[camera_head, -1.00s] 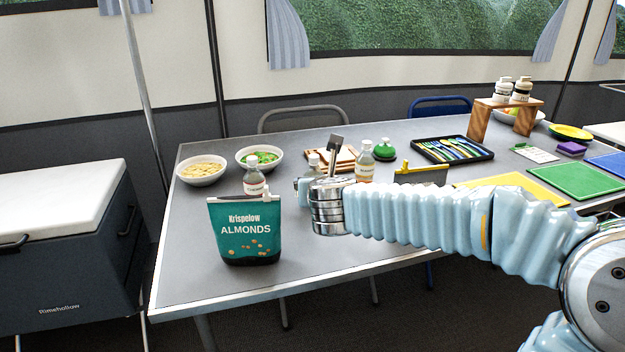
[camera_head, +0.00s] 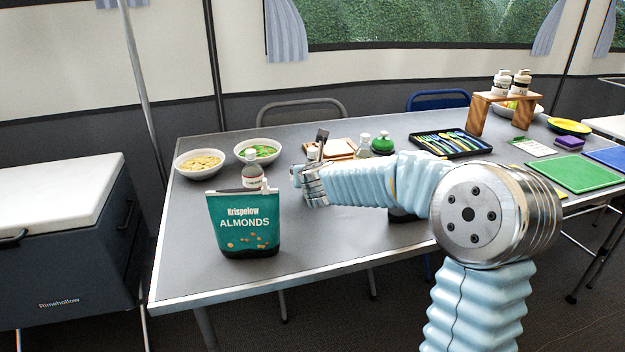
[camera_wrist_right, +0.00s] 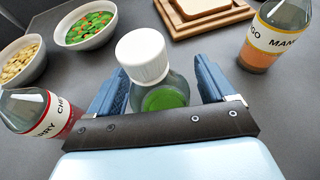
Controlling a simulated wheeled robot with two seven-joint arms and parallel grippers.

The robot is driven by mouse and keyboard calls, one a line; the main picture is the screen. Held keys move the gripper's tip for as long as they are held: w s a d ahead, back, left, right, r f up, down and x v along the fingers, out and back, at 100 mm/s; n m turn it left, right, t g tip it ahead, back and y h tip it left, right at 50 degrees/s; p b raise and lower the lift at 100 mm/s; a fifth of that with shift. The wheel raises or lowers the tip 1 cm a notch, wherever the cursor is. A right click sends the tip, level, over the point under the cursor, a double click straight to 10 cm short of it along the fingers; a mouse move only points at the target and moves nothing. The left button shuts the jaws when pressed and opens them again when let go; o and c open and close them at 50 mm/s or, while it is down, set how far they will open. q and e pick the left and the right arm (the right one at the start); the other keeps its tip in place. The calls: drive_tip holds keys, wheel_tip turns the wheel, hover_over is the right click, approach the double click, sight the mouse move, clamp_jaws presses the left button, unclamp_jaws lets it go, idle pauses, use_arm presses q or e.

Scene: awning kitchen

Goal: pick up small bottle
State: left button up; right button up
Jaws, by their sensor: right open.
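A small bottle (camera_wrist_right: 163,95) with a white ribbed cap and green contents stands between the blue fingers of my right gripper (camera_wrist_right: 158,66) in the right wrist view. The fingers are open, one on each side, and no firm grip shows. The bottle's lower part is hidden by the gripper's dark palm edge. In the head view my right gripper (camera_head: 304,182) is over the table behind the almond bag, and only the bottle's white cap (camera_head: 312,153) shows beside it. My left gripper is not in view.
A cherry bottle (camera_wrist_right: 42,112) stands close left and a mango bottle (camera_wrist_right: 272,35) to the right. Two bowls (camera_head: 201,164), a wooden tray (camera_wrist_right: 208,22) and the almond bag (camera_head: 243,222) are nearby. The table's front left (camera_head: 190,270) is clear.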

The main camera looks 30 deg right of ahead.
drive_tip(key=c, duration=0.9)
drive_tip(key=shift+c, duration=0.2)
drive_tip(key=shift+r, duration=0.65)
drive_tip(key=s+r, duration=0.1)
drive_tip(key=r, duration=0.1)
drive_tip(key=s+a+r+p, duration=0.1)
drive_tip(key=r, duration=0.1)
drive_tip(key=s+a+r+p, duration=0.1)
drive_tip(key=r, duration=0.2)
drive_tip(key=shift+s, duration=0.3)
drive_tip(key=v, duration=1.1)
drive_tip(key=shift+r, duration=0.3)
drive_tip(key=shift+w, duration=0.1)
